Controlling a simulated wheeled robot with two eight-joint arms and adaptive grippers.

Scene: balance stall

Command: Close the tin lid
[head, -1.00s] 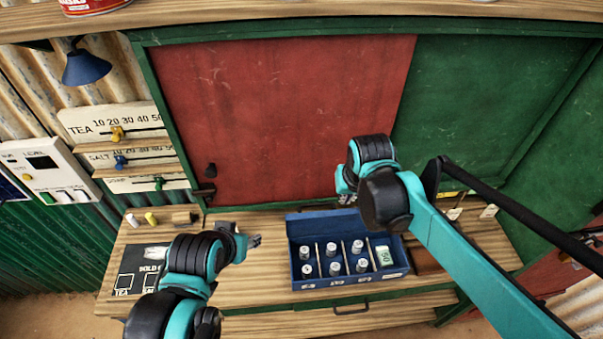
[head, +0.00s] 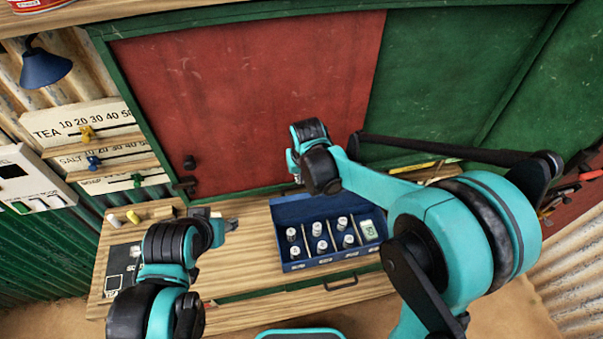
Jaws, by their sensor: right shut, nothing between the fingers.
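A blue tin (head: 331,257) sits on the wooden counter with its lid (head: 292,211) open, raised along the back edge. Several small metal weights (head: 343,224) and a pale green tag (head: 368,230) lie inside. My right gripper (head: 295,168) is shut and empty above and behind the lid, in front of the red panel; its fingertips are partly hidden by its own wrist, and I see no contact with the lid. My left gripper (head: 230,225) hangs over the counter left of the tin, apart from it; its finger opening is too small to read.
Left on the counter (head: 245,265) are a dark marked board (head: 122,262), small cylinders (head: 133,217) and a wooden block. A red sliding panel (head: 250,100) stands behind. Labelled slider boards (head: 85,130) and a blue lamp (head: 45,68) are at left. Bare counter lies between board and tin.

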